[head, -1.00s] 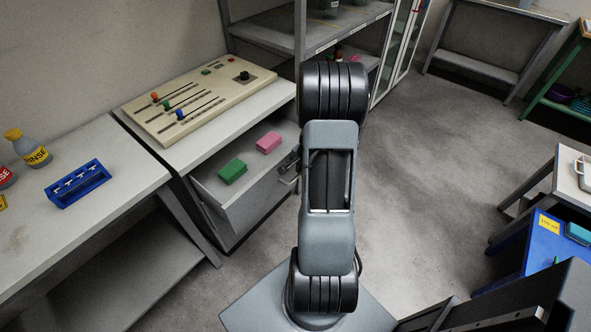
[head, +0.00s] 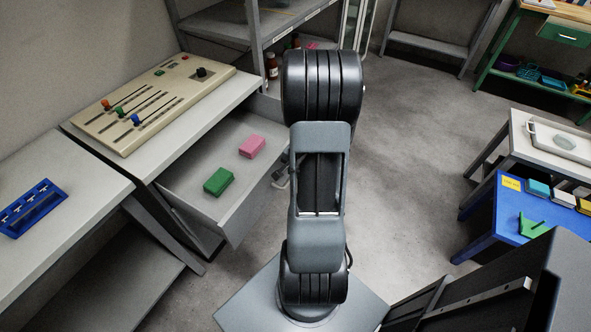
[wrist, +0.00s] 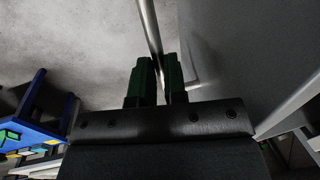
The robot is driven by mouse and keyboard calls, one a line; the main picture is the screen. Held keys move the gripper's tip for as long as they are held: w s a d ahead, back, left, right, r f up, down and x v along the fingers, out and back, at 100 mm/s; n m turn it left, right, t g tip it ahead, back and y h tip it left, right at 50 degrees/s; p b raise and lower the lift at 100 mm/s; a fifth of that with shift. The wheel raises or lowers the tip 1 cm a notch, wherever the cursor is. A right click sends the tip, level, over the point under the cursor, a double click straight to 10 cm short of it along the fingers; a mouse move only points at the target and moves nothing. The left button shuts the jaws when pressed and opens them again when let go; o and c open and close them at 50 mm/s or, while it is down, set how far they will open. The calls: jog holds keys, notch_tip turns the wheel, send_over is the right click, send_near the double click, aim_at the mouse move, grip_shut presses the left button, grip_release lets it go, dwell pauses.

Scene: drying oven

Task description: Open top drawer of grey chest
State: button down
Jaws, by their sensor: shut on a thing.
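The grey chest (head: 203,126) stands at the left in the head view, with its top drawer (head: 190,187) pulled well out. A green block (head: 218,181) and a pink block (head: 252,146) lie inside the drawer. My gripper (wrist: 158,66) is at the drawer's front, mostly hidden behind my arm in the head view. In the wrist view its two dark green fingers are shut on the metal bar handle (wrist: 149,25), beside the grey drawer front (wrist: 235,45).
A control panel (head: 150,100) with coloured sliders sits on the chest. A bench with a blue rack (head: 33,208) is at left, and a shelf unit (head: 290,25) stands behind. A blue table (head: 482,235) is at right. The floor between is clear.

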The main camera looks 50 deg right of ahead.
jog(key=c, duration=1.2)
grip_release()
jog(key=shift+o, duration=0.2)
jog(key=shift+r, duration=0.1)
notch_tip(320, 180, up, 13)
jog(key=s+p, duration=0.2)
jog(key=shift+s+d+r, duration=0.2)
jog(key=shift+s+d, duration=0.15)
jog(key=a+r+n+p, duration=0.2)
jog(key=a+r+n, duration=0.2)
jog(key=a, duration=0.4)
jog(key=a+r+n+t+p, duration=0.1)
jog(key=a+r+n+p, duration=0.1)
jog(key=a+r+n, duration=0.3)
jog(key=a+r+n+p, duration=0.1)
jog(key=a+r+n, duration=0.3)
jog(key=a, duration=0.7)
jog(key=shift+s+a+r+n+h+p, duration=0.3)
jog(key=shift+a+r+n+p, duration=0.1)
jog(key=shift+n, duration=0.7)
